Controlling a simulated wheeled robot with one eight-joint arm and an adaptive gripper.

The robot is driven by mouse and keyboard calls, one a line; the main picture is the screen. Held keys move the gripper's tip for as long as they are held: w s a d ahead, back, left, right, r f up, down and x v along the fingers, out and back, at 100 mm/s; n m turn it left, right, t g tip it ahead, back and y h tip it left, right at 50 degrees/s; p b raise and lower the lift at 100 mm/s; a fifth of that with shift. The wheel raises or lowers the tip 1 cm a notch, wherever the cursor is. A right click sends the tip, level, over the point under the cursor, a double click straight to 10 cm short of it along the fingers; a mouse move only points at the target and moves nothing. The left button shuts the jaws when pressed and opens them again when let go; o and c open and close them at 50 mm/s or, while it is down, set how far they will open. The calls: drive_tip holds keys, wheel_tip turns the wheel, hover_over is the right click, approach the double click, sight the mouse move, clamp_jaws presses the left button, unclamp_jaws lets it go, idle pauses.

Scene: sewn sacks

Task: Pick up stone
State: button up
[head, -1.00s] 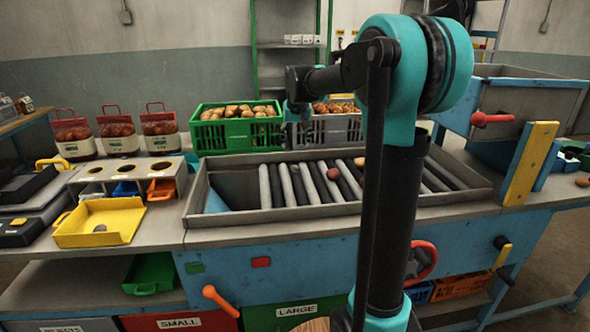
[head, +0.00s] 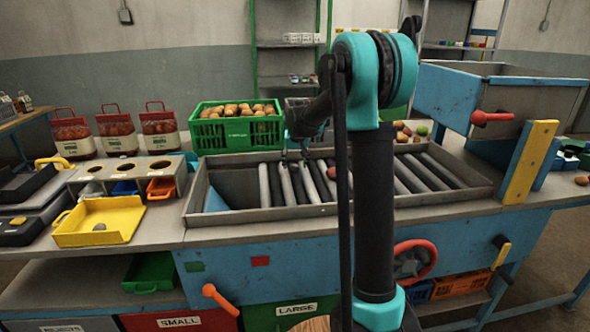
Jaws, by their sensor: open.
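A small grey lump that looks like a stone (head: 99,227) lies in the yellow tray (head: 75,236) at the left of the bench. A reddish-brown round piece (head: 331,173) lies on the roller bed (head: 279,184) beside my arm; I cannot tell whether it is a potato or a stone. My gripper (head: 294,154) is small in the view, points down over the rollers left of that piece, and is open with nothing visible between its fingers. My arm hides part of the roller bed.
A green crate of potatoes (head: 237,130) stands behind the roller bed. Several red-topped sacks (head: 117,136) stand at the back left. A grader with holes (head: 127,170) sits beside the yellow tray. A blue hopper (head: 447,98) and yellow post (head: 530,160) bound the right side.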

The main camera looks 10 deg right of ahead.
drive_tip(key=shift+w+f, duration=0.25)
drive_tip(key=shift+f, duration=0.3)
drive_tip(key=shift+c, duration=0.5)
drive_tip(key=c, duration=1.2)
drive_tip(key=shift+o, duration=0.2)
drive_tip(key=shift+r, duration=0.1)
wheel_tip(320, 180, up, 20)
